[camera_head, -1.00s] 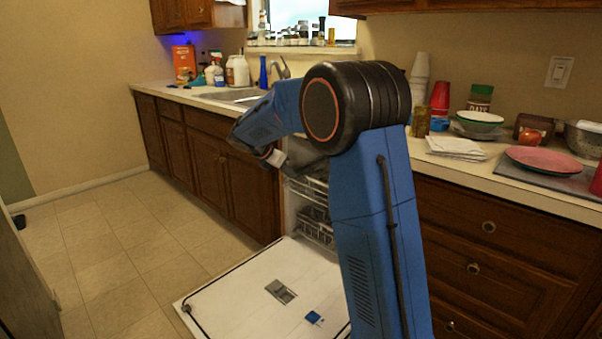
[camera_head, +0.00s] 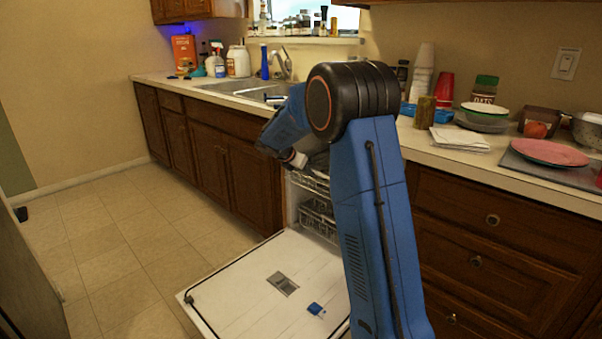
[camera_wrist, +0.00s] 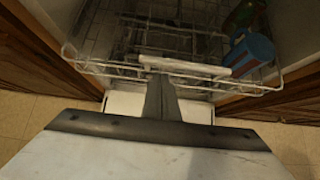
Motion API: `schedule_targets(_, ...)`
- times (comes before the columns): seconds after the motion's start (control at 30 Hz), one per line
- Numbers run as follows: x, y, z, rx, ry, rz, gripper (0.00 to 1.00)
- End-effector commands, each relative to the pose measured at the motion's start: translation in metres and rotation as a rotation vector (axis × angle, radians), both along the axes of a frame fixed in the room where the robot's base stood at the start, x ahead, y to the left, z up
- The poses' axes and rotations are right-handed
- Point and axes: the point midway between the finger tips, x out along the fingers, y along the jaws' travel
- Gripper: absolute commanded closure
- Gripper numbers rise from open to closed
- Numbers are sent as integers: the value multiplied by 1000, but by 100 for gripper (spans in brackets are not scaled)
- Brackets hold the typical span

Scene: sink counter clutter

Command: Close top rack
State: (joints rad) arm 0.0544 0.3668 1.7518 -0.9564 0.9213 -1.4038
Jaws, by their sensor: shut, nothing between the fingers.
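The top rack (camera_head: 310,183) is a wire rack at the dishwasher opening, partly hidden by my arm in the head view. In the wrist view its wire front rim (camera_wrist: 90,67) and pale front handle (camera_wrist: 200,69) cross the upper part. A blue cup (camera_wrist: 251,52) stands at the rack's right side, with a green item (camera_wrist: 243,16) behind it. My gripper (camera_wrist: 160,80) is shut and empty, its fingertips at the front handle. I cannot tell whether they touch it. In the head view the gripper is mostly hidden behind my arm.
The dishwasher door (camera_head: 240,302) is folded down flat, with a small blue piece (camera_head: 316,310) on it. The lower rack (camera_head: 318,218) is inside the dishwasher. Wooden cabinets stand on both sides. The tiled floor at left (camera_head: 110,230) is clear.

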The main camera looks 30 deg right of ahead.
Motion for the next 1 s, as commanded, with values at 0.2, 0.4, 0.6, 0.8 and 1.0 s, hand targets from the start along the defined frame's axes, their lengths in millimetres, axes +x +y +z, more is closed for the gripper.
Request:
schedule_targets(0.2, 5, -14, 0, 0, 1, 1, 100)
schedule_targets(0.4, 6, -15, 0, 0, 1, 1, 100)
schedule_targets(0.6, 6, -16, 0, 0, 1, 1, 100)
schedule_targets(0.8, 13, -38, 0, 0, 0, -3, 100)
schedule_targets(1.0, 22, -62, -1, 0, 1, 0, 100)
